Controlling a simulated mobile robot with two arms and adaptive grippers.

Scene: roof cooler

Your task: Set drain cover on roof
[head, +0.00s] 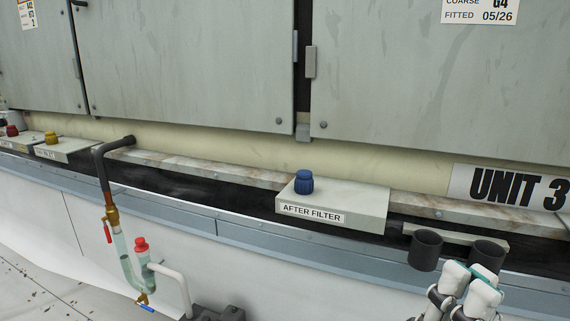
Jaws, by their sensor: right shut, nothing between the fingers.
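A clear U-shaped drain trap (126,268) hangs at the lower left below a black elbow pipe (101,165). A red cap (140,245) sits on top of its short arm; I cannot tell whether this is the drain cover. The roof (30,292) shows as a pale floor with dark specks at the lower left. My right gripper (470,280) is at the lower right, shut and empty, with pale fingertips just in front of the right dark cup. It is far to the right of the trap. My left gripper is out of view.
Two dark open cups (425,250) are mounted under the ledge at the right. A box marked AFTER FILTER (345,203) with a blue knob (304,182) juts from the ledge. Grey cabinet doors (190,60) fill the back. A red-handled valve (108,231) is on the drain pipe.

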